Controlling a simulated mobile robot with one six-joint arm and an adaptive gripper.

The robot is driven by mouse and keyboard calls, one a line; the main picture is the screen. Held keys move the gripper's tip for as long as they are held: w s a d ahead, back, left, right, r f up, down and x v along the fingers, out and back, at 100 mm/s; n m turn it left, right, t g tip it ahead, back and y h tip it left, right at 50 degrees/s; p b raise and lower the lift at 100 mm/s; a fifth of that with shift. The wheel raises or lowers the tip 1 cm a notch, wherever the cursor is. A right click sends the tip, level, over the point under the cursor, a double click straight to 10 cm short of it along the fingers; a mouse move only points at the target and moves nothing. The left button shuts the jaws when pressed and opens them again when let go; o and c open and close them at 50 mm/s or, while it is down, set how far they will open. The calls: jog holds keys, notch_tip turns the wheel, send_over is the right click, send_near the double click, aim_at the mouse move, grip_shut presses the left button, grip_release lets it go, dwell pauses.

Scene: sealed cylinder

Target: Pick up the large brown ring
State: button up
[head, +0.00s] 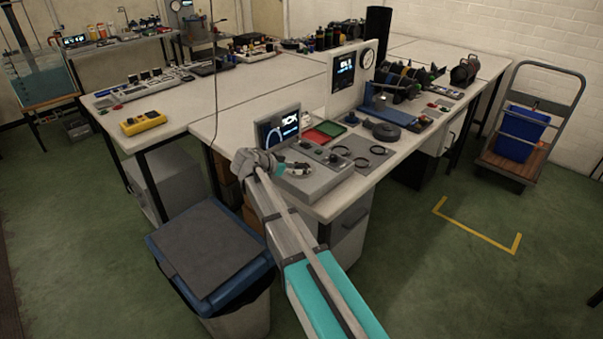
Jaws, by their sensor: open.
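Several small dark rings lie flat on the near workbench, right of the grey console; one is at the left (342,150), one at the front (361,162) and one at the right (378,150). At this size I cannot tell their colours apart or say which is the large brown ring. My gripper (298,168) is at the end of my arm, over the left part of the grey console (318,180). It is open, left of the rings and apart from them. Its fingers are small and dark, and I see nothing held between them.
The console's screen (278,129) stands behind my gripper. A blue-rimmed bin (212,250) stands on the floor at left. The floor at right is mostly clear.

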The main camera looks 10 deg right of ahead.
aim_at(307, 170)
jog(key=shift+d+f, duration=0.1)
dwell(0.3)
jog(key=shift+b+x, duration=1.2)
jog(key=shift+x, duration=1.35)
jog(key=shift+d, duration=0.1)
grip_shut()
